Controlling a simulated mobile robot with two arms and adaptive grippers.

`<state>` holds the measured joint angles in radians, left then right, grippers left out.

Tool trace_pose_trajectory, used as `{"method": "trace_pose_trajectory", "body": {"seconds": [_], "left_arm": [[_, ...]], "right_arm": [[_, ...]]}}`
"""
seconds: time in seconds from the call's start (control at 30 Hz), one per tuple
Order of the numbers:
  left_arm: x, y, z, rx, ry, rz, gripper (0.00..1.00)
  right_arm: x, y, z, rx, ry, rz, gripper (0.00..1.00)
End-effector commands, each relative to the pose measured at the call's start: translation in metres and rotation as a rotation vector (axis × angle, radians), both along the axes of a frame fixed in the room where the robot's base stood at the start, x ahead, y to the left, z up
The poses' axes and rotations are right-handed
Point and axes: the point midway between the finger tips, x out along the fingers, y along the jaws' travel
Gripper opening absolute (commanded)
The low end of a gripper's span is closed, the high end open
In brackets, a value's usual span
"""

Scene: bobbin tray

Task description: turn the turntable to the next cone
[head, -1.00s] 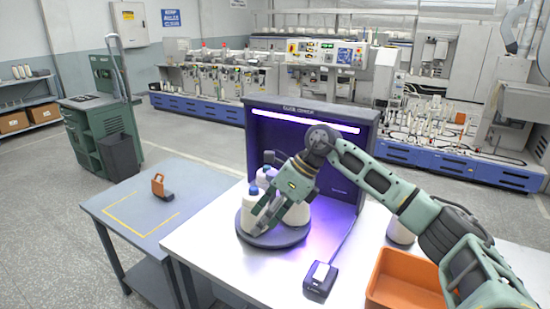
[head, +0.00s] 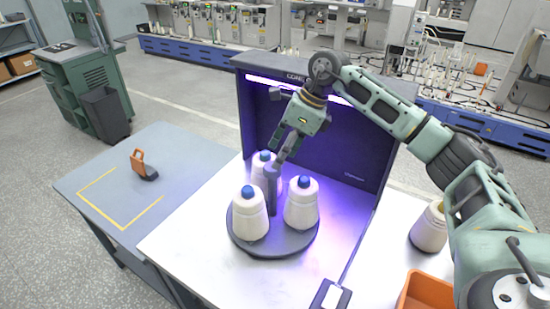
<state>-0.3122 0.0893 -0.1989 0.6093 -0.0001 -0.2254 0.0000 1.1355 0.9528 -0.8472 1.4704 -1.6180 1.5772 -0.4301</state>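The round dark turntable (head: 272,246) stands on the white table in front of the purple-lit booth. It bears three white cones with blue tips: one at the front left (head: 250,216), one at the right (head: 301,207) and one at the back (head: 262,172), partly hidden. A grey upright post (head: 272,190) rises at its middle. My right gripper (head: 282,155) points down near the top of the post, with its two fingers close together. Whether it touches or grips the post cannot be told. My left gripper is not in view.
The dark booth (head: 340,158) stands close behind the turntable and my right arm. A black box with a pale top (head: 330,296), an orange bin (head: 425,291) and another cone (head: 429,229) are at the right. A blue-grey table (head: 100,178) holds an orange-handled tool (head: 143,165).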

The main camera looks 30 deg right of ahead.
Motion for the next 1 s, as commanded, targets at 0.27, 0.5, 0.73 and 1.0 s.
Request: {"method": "trace_pose_trajectory", "body": {"seconds": [0.27, 0.5, 0.73, 1.0], "left_arm": [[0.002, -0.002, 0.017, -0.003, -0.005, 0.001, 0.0], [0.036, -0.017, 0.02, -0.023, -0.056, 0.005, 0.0], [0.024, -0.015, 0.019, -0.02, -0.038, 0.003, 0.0], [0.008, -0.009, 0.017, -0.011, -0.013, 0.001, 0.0]], "right_arm": [[0.008, 0.013, -0.035, 0.0, 0.002, 0.0, 0.51], [0.01, 0.016, -0.043, 0.0, -0.001, 0.0, 0.51], [0.01, 0.016, -0.043, 0.0, -0.001, 0.0, 0.43], [0.009, 0.016, -0.043, 0.001, 0.0, 0.0, 0.2]]}}
